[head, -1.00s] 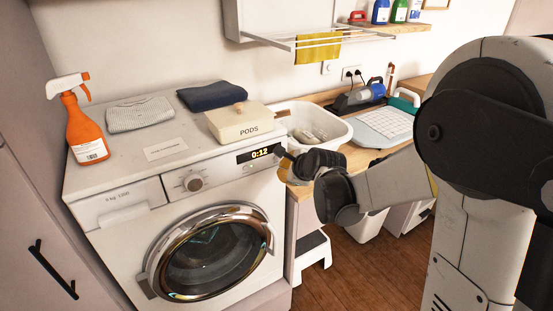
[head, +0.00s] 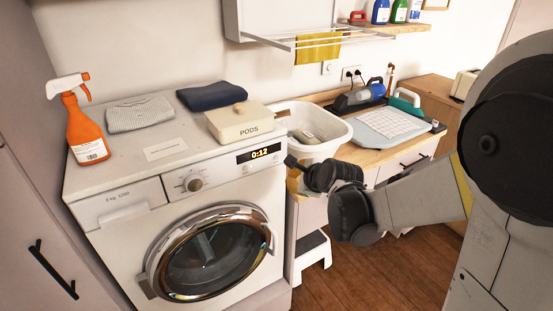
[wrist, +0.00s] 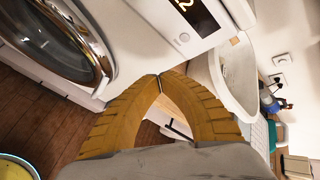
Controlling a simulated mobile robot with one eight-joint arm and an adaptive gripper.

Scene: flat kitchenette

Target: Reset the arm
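My gripper (wrist: 160,78) shows best in the wrist view. Its two tan, ridged fingers arch together and their tips meet, with nothing seen between them. In the head view my bent arm comes in from the right. Its dark wrist end is in front of the counter edge, to the right of the washing machine (head: 118,198) and in front of the white tub (head: 340,130). I cannot make out the fingers clearly there. In the wrist view the washer and the tub (wrist: 238,98) appear tilted beyond the fingers.
An orange spray bottle (head: 85,130), a grey folded cloth (head: 140,114), a navy cloth (head: 212,96) and a PODS box (head: 240,123) are on the washer. A drying rack (head: 300,42) hangs above. A white step stool (head: 313,258) stands below the counter. Wooden floor (head: 400,275) is open in front.

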